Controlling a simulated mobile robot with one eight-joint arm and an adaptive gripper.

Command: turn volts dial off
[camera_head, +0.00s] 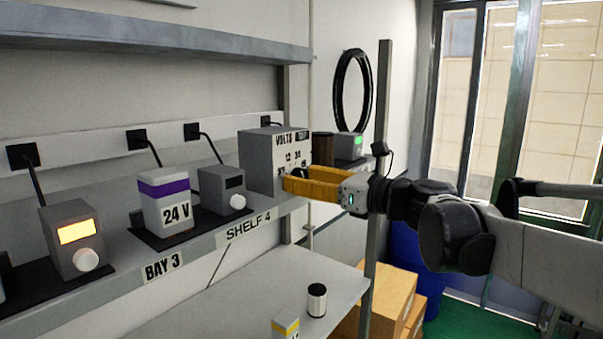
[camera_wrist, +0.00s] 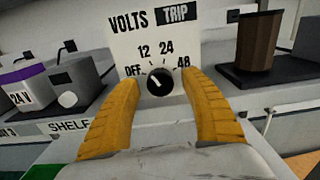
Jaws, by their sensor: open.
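The generator is a pale grey box (camera_head: 262,152) labelled VOLTS on the shelf. Its black volts dial (camera_wrist: 160,83) shows in the wrist view, with OFF at its left, 12 and 24 above and 48 at its right. A light mark on the dial points up and left, roughly toward 12; the exact setting is hard to tell. My gripper (camera_head: 289,181) is at the box's front face, its yellow fingers hiding the dial in the head view. In the wrist view, my gripper (camera_wrist: 160,87) is open, one finger on each side of the dial, with no clear contact.
A purple-topped 24 V block (camera_head: 165,205) and a grey unit with a white knob (camera_head: 222,188) stand left of the generator. A dark brown cylinder (camera_wrist: 259,42) stands to its right. Cardboard boxes (camera_head: 388,300) lie below, by a shelf post.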

